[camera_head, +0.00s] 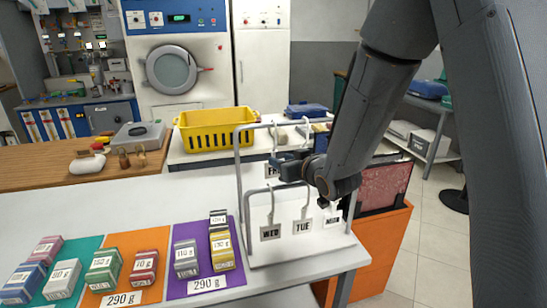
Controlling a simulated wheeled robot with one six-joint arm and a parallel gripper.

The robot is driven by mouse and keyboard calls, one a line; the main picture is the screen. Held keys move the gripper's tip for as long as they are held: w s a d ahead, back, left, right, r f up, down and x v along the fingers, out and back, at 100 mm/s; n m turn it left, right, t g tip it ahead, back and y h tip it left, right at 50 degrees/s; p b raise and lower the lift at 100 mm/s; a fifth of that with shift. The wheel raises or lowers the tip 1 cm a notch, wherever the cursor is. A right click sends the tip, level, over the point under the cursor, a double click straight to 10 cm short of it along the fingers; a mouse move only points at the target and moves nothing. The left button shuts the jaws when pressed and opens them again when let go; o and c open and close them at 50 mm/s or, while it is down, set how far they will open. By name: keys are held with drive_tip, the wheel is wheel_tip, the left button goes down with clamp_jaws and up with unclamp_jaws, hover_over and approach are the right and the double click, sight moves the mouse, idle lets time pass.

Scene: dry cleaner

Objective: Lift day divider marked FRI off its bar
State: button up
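A grey metal rack (239,175) on a white board stands on the near table. It has an upper and a lower bar. A white tag (272,170), of which only the start of an F-like marking shows, hangs on a hook from the upper bar; my gripper hides most of it. Tags marked WED (270,232), TUE (302,226) and one that seems to read MON (332,218) hang from the lower bar. My gripper (284,166) is in front of or at the upper tag, pointing left. I cannot tell whether it touches the tag or whether its fingers are closed.
A yellow basket (215,130) stands behind the rack. Small labelled boxes (186,258) sit on coloured mats at the front left. An orange bin (382,250) stands right of the table. The white tabletop (150,205) left of the rack is clear.

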sight(274, 150)
drive_tip(key=shift+r+p+x, duration=0.2)
drive_tip(key=shift+p+x, duration=0.65)
drive_tip(key=shift+x, duration=1.25)
clamp_jaws()
